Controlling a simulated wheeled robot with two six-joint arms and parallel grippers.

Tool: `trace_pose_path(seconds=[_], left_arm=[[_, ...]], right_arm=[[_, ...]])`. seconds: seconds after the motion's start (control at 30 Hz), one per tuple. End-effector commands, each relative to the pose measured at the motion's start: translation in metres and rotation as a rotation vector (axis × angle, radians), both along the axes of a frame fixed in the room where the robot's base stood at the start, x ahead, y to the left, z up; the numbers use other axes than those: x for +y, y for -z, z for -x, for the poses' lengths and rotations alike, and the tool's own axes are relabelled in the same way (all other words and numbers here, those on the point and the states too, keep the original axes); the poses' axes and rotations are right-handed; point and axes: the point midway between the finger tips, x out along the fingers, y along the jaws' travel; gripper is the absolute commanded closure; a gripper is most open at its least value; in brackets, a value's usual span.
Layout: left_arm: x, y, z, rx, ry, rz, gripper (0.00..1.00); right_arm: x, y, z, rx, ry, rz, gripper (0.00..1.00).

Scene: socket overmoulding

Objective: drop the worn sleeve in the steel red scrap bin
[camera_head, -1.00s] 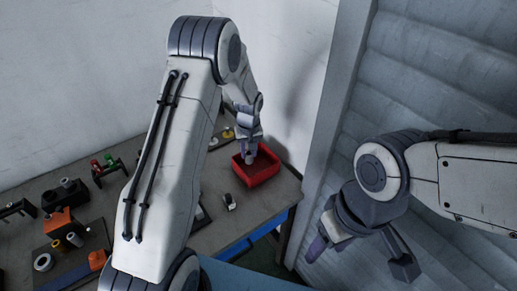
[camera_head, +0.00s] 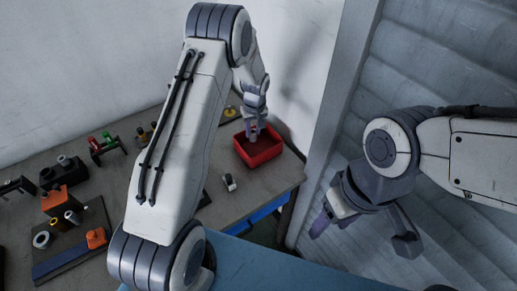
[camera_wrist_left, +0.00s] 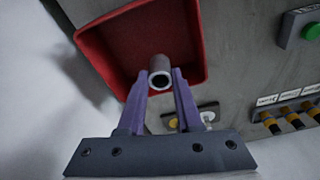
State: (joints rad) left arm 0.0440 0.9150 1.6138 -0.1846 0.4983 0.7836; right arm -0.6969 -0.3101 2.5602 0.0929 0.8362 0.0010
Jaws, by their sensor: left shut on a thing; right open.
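The red scrap bin (camera_head: 262,152) stands near the back right corner of the workbench in the head view. It also shows in the left wrist view (camera_wrist_left: 110,38). My left gripper (camera_head: 253,132) is over the bin. In the left wrist view its purple fingers (camera_wrist_left: 160,84) are shut on the worn sleeve (camera_wrist_left: 160,64), a short grey tube with a dark bore, seen against the bin's interior near its rim. The sleeve is too small to make out clearly in the head view. My right gripper (camera_head: 322,222) is at the right, away from the bench, open and empty.
The workbench (camera_head: 225,208) holds a small white-and-black item (camera_head: 229,182) in front of the bin. Fixtures with an orange block (camera_head: 96,238) and a rack with red and green parts (camera_head: 105,143) stand left. A wall is behind; a ridged grey panel (camera_head: 430,60) is right.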

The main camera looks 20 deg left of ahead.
Motion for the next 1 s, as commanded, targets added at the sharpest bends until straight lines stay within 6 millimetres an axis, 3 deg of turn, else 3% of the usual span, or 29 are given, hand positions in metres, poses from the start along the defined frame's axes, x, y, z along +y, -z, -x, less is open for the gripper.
trace_pose_path(seconds=[0.17, 0.2, 0.3, 0.67, 0.77, 1.0], left_arm=[[-0.002, -0.001, -0.001, -0.001, 0.002, 0.000, 0.97], [-0.002, -0.001, -0.001, -0.001, 0.002, 0.000, 0.63], [-0.002, -0.001, -0.001, -0.001, 0.002, 0.000, 0.31], [-0.003, -0.004, -0.001, -0.001, 0.002, 0.000, 0.31], [-0.004, -0.015, 0.000, -0.003, 0.002, -0.001, 0.31], [-0.009, -0.062, 0.006, -0.006, 0.003, 0.000, 0.31]], right_arm=[[0.000, -0.001, 0.000, 0.000, 0.000, 0.000, 0.40], [0.000, -0.001, 0.000, 0.000, 0.000, 0.000, 0.40], [0.000, -0.001, 0.000, 0.000, 0.000, 0.000, 0.40], [0.000, 0.001, 0.000, 0.000, 0.000, 0.000, 0.40], [0.000, 0.005, 0.000, 0.000, 0.000, 0.000, 0.40], [0.000, 0.018, 0.000, 0.000, -0.001, 0.000, 0.40]])
